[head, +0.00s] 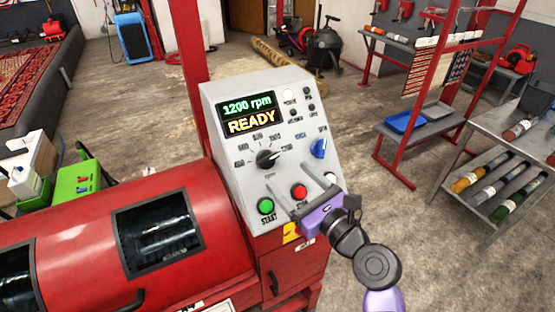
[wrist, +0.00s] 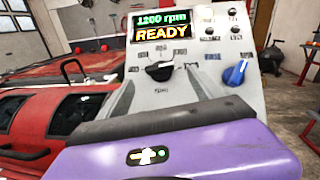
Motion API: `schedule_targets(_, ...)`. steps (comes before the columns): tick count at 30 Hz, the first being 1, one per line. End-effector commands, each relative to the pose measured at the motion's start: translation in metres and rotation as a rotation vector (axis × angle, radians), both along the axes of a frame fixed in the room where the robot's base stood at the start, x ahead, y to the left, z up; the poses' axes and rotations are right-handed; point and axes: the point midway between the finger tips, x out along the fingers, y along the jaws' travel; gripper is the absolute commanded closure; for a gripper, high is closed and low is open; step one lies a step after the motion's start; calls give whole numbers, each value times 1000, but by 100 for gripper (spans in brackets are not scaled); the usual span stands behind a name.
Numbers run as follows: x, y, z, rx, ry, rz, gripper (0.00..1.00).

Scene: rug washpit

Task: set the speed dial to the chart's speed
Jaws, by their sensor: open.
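The speed dial (head: 267,159) is a black knob marked rpm on the sloped grey control panel (head: 228,185), ringed by small speed labels. Its pointer appears turned to the right; the labels are too small to read. The display (head: 250,112) above reads 1200 rpm and READY. The dial also shows in the wrist view (wrist: 159,71), with the display (wrist: 160,25) above it. My gripper (head: 287,176) is open and empty, its two fingers reaching over the lower panel, just below and right of the dial. I cannot make out the chart in either view.
A blue knob (head: 319,148) sits right of the dial. A green START button (head: 266,205) and a red button (head: 299,191) lie below, close to my fingers. The red machine drum (head: 70,255) extends left. A bottle cart (head: 490,165) stands at right.

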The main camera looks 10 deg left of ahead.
Motion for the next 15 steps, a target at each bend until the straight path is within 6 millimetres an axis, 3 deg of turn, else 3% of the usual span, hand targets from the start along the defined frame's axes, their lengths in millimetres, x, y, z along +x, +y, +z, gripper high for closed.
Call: schedule_targets(15, 51, 44, 1, -1, -2, 0, 24)
